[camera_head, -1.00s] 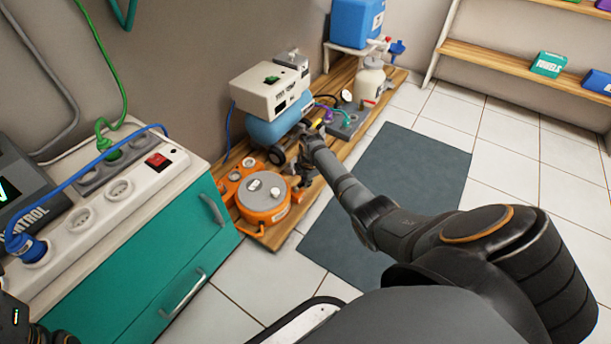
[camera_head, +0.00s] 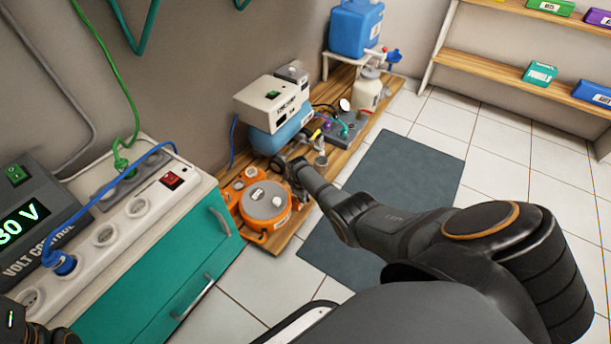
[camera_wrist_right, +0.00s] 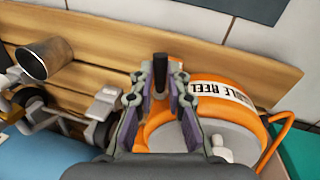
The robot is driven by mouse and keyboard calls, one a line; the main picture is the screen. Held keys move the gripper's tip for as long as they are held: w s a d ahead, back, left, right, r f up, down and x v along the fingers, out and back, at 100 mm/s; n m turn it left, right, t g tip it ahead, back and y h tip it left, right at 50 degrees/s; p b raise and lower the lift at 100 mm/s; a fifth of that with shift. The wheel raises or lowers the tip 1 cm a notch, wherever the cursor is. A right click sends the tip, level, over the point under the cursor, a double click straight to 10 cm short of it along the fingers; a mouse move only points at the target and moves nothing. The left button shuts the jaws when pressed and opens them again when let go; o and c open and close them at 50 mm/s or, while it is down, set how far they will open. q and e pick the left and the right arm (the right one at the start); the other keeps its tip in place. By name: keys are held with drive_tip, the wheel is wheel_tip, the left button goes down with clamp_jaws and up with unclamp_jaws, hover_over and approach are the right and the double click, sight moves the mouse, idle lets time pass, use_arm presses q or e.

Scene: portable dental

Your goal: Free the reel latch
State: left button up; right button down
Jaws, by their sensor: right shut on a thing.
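The orange cable reel (camera_head: 265,205) with a grey round top sits at the near end of the wooden board. It also shows in the right wrist view (camera_wrist_right: 246,98), lettered on its rim. My right gripper (camera_wrist_right: 160,80) is beside the reel's edge, its fingers closed around an upright black lever (camera_wrist_right: 160,68), which looks like the latch. The lever's lower part is hidden between the fingers. In the head view the right gripper (camera_head: 292,166) is small and partly hidden by its own arm. Only a dark piece of my left arm shows at the bottom left corner; its fingers do not show.
A blue tank with a beige box (camera_head: 268,100) stands behind the reel on the wooden board (camera_head: 375,128). A metal cup (camera_wrist_right: 44,60) is left in the wrist view. A teal cabinet (camera_head: 160,270) with a power strip stands at the left. The dark mat (camera_head: 395,190) is clear.

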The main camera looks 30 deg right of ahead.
drive_tip(key=shift+s+a+m, duration=0.15)
drive_tip(key=shift+a+m, duration=0.1)
drive_tip(key=shift+m, duration=0.55)
drive_tip(key=shift+a, duration=0.1)
drive_tip(key=c, duration=1.3)
unclamp_jaws()
drive_tip(key=shift+c, duration=0.2)
wheel_tip(320, 180, up, 12)
drive_tip(key=a, duration=0.2)
drive_tip(key=shift+s, duration=0.4)
drive_tip(key=shift+s+f, duration=0.1)
drive_tip(key=shift+f, duration=0.1)
